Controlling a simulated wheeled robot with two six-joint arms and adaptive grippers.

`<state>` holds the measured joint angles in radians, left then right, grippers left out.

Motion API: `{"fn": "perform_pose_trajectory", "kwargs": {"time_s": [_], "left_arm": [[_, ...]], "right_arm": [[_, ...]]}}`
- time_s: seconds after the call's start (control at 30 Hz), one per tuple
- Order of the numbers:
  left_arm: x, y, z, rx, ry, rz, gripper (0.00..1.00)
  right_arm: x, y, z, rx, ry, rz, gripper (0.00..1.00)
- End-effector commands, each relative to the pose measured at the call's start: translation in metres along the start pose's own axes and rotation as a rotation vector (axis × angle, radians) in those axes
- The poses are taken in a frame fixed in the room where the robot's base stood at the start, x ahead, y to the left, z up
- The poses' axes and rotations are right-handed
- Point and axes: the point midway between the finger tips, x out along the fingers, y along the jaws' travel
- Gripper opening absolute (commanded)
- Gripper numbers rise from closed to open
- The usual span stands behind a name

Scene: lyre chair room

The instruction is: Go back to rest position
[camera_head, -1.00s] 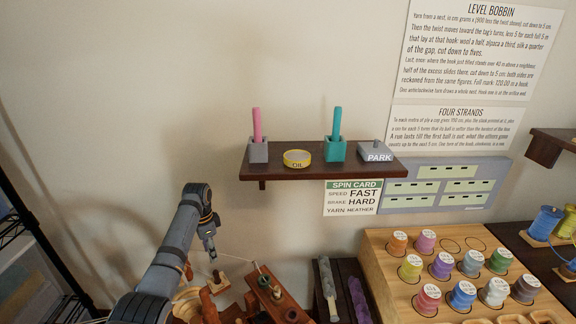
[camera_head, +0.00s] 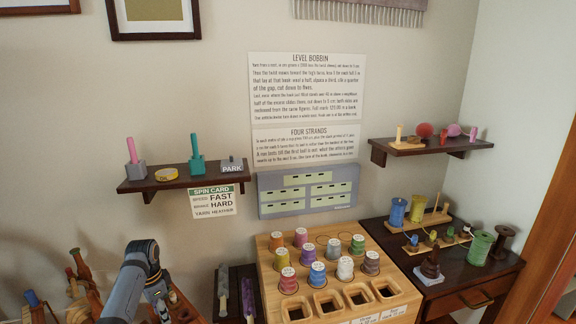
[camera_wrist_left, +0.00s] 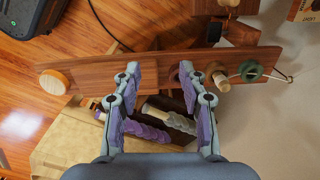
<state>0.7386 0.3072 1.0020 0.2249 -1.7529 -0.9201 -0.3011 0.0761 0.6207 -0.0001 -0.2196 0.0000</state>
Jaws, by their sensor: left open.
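My left arm comes in from the bottom left of the head view, and its gripper there is mostly hidden low behind the arm. In the left wrist view my left gripper (camera_wrist_left: 160,90) is open, its two purple-padded fingers apart with nothing between them. Below the fingers are a long wooden bar (camera_wrist_left: 90,72) with a round knob and pegs, and rolls of purple and pale fibre (camera_wrist_left: 165,118). A dark green ring (camera_wrist_left: 251,71) sits on the bar's right end with a thread. My right gripper is in neither view.
A wall shelf (camera_head: 200,180) with a pink and a teal peg is above my left arm. A wooden rack (camera_head: 270,260) of several thread spools stands right of it. A dark cabinet (camera_head: 480,285) and another shelf (camera_head: 425,147) are farther right.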

Motion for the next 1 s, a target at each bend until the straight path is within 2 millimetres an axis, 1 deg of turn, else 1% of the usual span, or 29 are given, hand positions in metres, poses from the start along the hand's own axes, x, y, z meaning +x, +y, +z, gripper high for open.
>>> {"fn": "perform_pose_trajectory", "kwargs": {"time_s": [0.03,0.1,0.17,0.27,0.37,0.4,0.47,0.5,0.57,0.6,0.67,0.7,0.77,0.8,0.87,0.9,0.97,1.0], "left_arm": [[0.014,0.005,0.003,-0.016,-0.009,0.004,0.42],[0.032,0.009,0.006,-0.043,-0.011,-0.003,0.42],[0.049,0.014,0.009,-0.068,-0.014,-0.009,0.42],[0.08,0.024,0.017,-0.113,-0.019,-0.02,0.42],[0.113,0.038,0.027,-0.161,-0.023,-0.033,0.42],[0.128,0.044,0.032,-0.182,-0.024,-0.038,0.42],[0.151,0.057,0.042,-0.216,-0.027,-0.048,0.42],[0.168,0.067,0.05,-0.24,-0.029,-0.053,0.42],[0.195,0.086,0.065,-0.282,-0.03,-0.063,0.42],[0.215,0.102,0.078,-0.312,-0.032,-0.069,0.42],[0.246,0.132,0.101,-0.363,-0.033,-0.079,0.42],[0.266,0.155,0.119,-0.401,-0.029,-0.087,0.42],[0.293,0.192,0.147,-0.455,-0.022,-0.097,0.42],[0.308,0.219,0.168,-0.491,-0.017,-0.102,0.42],[0.326,0.259,0.197,-0.541,-0.005,-0.107,0.42],[0.335,0.284,0.215,-0.573,0.004,-0.108,0.42],[0.343,0.32,0.241,-0.616,0.018,-0.109,0.42],[0.347,0.341,0.256,-0.641,0.026,-0.107,0.42]], "right_arm": [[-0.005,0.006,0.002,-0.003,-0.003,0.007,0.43],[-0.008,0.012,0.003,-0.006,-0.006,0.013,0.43],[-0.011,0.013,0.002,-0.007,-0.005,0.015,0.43],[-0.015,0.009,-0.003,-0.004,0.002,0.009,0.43],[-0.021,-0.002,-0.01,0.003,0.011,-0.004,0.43],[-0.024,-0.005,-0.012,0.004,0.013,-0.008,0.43],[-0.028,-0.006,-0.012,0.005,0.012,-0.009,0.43],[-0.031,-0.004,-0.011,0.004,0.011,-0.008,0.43],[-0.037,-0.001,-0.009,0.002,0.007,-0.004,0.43],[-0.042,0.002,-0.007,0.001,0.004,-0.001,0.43],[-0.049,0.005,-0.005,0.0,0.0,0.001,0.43],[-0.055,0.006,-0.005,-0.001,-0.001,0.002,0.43],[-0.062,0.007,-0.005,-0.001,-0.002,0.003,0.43],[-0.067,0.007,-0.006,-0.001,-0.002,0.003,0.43],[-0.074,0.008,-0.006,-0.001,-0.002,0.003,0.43],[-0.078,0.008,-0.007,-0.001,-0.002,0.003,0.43],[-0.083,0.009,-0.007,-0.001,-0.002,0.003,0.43],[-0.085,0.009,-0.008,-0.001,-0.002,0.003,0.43]]}}
